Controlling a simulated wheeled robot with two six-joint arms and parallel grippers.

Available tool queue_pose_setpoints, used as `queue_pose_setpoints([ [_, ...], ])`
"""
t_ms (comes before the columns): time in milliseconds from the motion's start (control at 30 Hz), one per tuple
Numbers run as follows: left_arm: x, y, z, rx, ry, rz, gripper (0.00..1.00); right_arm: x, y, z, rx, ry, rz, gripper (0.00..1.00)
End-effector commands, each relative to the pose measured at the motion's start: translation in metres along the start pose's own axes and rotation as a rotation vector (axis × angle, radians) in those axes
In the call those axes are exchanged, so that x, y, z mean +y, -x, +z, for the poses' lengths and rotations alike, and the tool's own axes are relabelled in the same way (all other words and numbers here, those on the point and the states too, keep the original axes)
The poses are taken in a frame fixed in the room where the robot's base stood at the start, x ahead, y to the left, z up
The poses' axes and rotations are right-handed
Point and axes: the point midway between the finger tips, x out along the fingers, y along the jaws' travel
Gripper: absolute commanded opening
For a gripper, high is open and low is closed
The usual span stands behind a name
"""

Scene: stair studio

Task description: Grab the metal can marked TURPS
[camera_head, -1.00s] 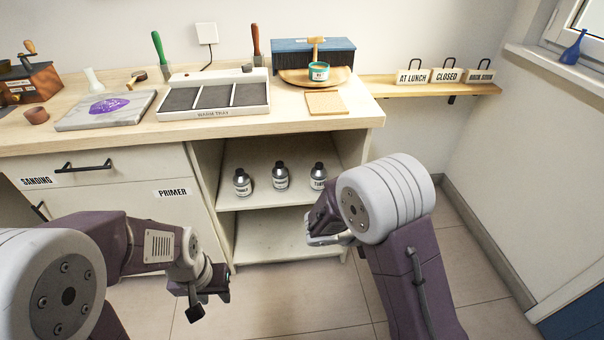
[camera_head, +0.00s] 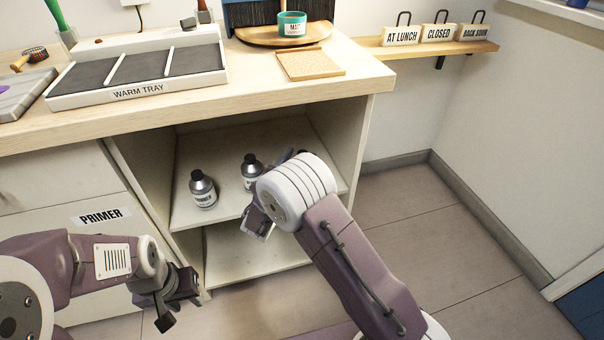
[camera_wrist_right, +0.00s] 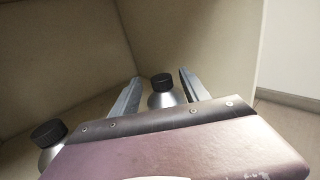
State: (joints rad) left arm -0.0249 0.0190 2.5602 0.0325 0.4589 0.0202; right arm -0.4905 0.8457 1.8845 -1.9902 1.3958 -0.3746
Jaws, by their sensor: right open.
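Dark-capped metal cans stand on the upper shelf of the open cabinet. In the head view the left can (camera_head: 203,190) and the middle can (camera_head: 251,170) show; my right arm hides the place of the rightmost can. In the right wrist view a can (camera_wrist_right: 162,97) stands between the open fingers of my right gripper (camera_wrist_right: 160,76), a little beyond the jaw body. Its label is hidden, so I cannot read TURPS. Another can (camera_wrist_right: 49,138) stands outside the fingers at left. My left gripper (camera_head: 174,297) hangs low in front of the cabinet, its jaws unclear.
The shelf (camera_head: 222,213) lies under the worktop edge (camera_head: 290,97), with a side panel (camera_head: 348,150) close right of my right arm. Floor at right is clear.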

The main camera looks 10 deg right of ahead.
Motion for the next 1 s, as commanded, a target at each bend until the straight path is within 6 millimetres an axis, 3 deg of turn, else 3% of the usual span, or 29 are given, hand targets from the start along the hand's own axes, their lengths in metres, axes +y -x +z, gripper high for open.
queue_pose_setpoints([
  [133, -0.001, -0.024, 0.002, 0.000, 0.000, 0.000, 0.36, -0.003, -0.026, -0.009, -0.001, -0.004, -0.006, 0.54],
  [267, -0.001, -0.030, 0.003, 0.000, 0.000, 0.000, 0.36, -0.003, -0.045, -0.006, -0.001, -0.003, -0.003, 0.54],
  [533, -0.001, -0.029, 0.003, 0.000, 0.000, 0.000, 0.36, -0.002, -0.050, -0.003, 0.001, 0.000, -0.001, 0.54],
  [733, -0.001, -0.029, 0.003, 0.000, 0.000, 0.000, 0.36, -0.002, -0.050, -0.003, 0.001, 0.000, -0.001, 0.00],
  [1000, -0.001, -0.029, 0.003, 0.000, 0.000, 0.000, 0.36, -0.002, -0.050, -0.003, 0.001, 0.000, -0.001, 0.00],
])
